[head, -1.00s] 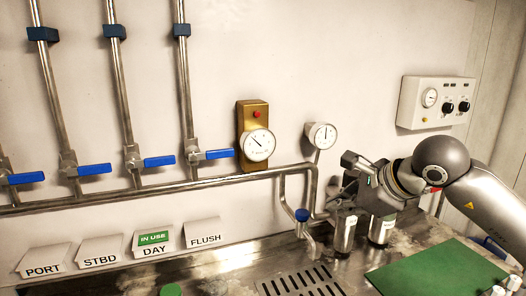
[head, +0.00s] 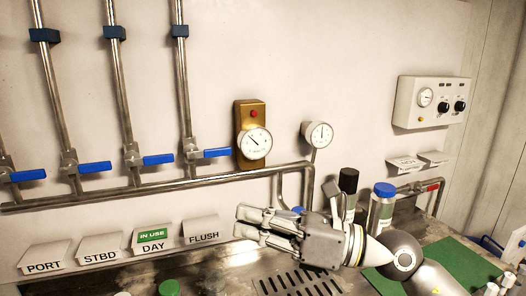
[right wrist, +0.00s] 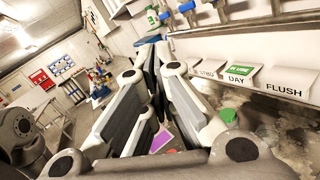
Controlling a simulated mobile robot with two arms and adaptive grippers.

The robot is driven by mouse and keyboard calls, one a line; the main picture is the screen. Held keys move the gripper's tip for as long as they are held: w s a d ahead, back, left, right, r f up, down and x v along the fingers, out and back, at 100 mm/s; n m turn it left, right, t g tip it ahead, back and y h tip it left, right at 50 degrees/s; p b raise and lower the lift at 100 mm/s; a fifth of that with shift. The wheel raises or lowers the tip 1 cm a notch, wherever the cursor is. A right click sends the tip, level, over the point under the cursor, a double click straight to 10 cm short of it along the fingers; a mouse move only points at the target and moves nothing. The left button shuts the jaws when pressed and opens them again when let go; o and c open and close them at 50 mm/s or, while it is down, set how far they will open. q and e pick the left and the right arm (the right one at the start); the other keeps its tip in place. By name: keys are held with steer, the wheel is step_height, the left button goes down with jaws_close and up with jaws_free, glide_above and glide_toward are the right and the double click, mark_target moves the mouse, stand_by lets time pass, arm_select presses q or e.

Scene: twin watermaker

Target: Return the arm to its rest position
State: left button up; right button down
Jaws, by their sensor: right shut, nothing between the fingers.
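My right arm comes in from the lower right in the head view. The gripper hides part of the counter and the lower end of the bent pipe. My left gripper is not in view.
Behind my right arm stand a black-capped bottle (head: 347,182) and a blue-capped bottle (head: 383,210). A green mat (head: 455,262) lies at right, with small bottles near its front edge. A drain grate (head: 300,284) lies below the gripper. Blue-handled valves (head: 158,160) line the wall.

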steer(key=w+d+f+m+t+h, duration=0.1)
steer(key=w+d+m+t+h, duration=0.4)
steer(key=m, duration=1)
steer(key=d+f+m+t+h, duration=0.2)
steer(key=d+m+t+h, duration=0.55)
steer(key=m+t, duration=0.6)
steer(key=s+d+f+m+g+h, duration=0.1)
steer(key=d+f+m+g+h, duration=0.4)
steer(key=f, duration=0.5)
steer(key=s+d+f+m+g+h, duration=0.25)
steer(key=d+f+m, duration=0.25)
steer(key=f+m, duration=0.4)
steer(key=s+f+m+g+y, duration=0.1)
steer(key=s+f+m+g, duration=0.3)
steer(key=s+f+g, duration=1.25)
steer(key=s+f+t, duration=0.2)
steer(key=s+f, duration=0.2)
steer(key=f, duration=1.1)
steer(key=s+f+t, duration=0.1)
steer(key=s+f, duration=0.3)
steer(key=f, duration=1.2)
steer(key=s+d+f, duration=0.3)
steer(key=s+f, duration=1.2)
steer(key=s, duration=0.1)
steer(key=shift+s+g, duration=0.3)
steer(key=shift+g, duration=0.15)
